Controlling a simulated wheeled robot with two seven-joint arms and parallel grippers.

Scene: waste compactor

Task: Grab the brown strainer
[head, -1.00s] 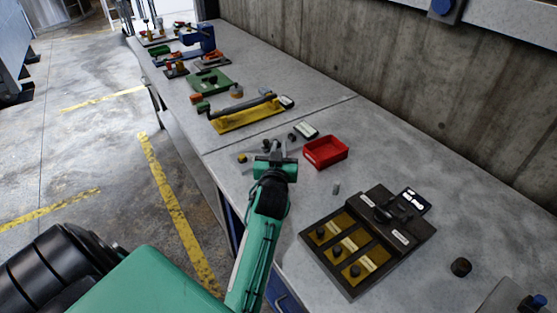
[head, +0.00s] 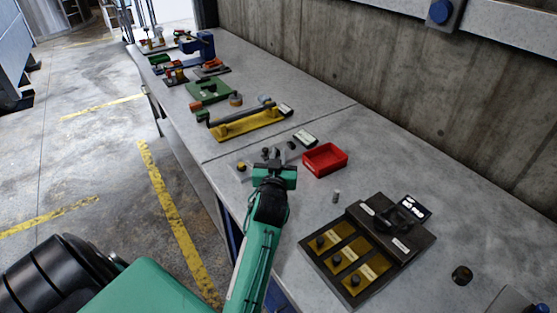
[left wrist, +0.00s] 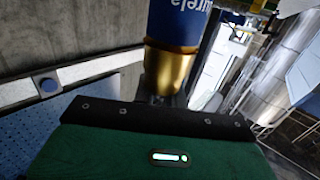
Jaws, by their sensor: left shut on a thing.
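My left gripper (head: 272,158) is over the near bench, left of the red tray (head: 325,161). In the left wrist view a gold-brown cylinder with a blue, white-lettered upper part (left wrist: 168,70) stands close in front of the dark palm edge, at the fingers (left wrist: 166,100). It fits the brown strainer, and the gripper is shut on it. In the head view the gripper largely hides it, so its exact contact is unclear. My right gripper is not in view.
A dark station with brown-gold slots (head: 365,245) lies at the right of the bench. A small grey cylinder (head: 336,196) and a dark knob (head: 462,275) lie loose. A yellow tray (head: 240,125) is farther back. A concrete wall (head: 420,100) bounds the bench.

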